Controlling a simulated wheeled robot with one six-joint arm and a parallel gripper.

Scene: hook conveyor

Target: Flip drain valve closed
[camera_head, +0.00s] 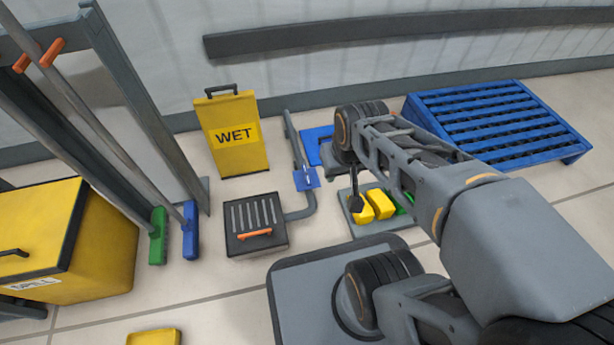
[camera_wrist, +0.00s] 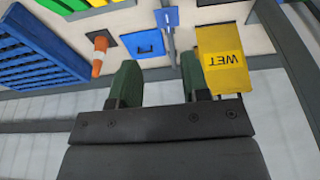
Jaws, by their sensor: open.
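A thin grey pipe runs along the floor by the wall, and a blue valve piece (camera_head: 306,178) sits on it, right of the drain box. It also shows in the wrist view as a blue plate (camera_wrist: 167,17) at the top edge, with white marks. The dark drain box (camera_head: 240,244) has a slotted top and an orange handle (camera_head: 255,233). My gripper (camera_wrist: 158,62) has two green fingers, apart with nothing between them. The valve piece shows beyond the fingers, clear of them. In the head view, my arm hides most of the gripper.
A yellow WET sign (camera_head: 234,135) stands behind the drain box. A tray (camera_head: 372,229) with yellow and green blocks lies below my arm. A blue pallet (camera_head: 490,125) is at right, an orange cone (camera_wrist: 98,55) beside it. Brooms and a yellow bin (camera_head: 100,255) stand left.

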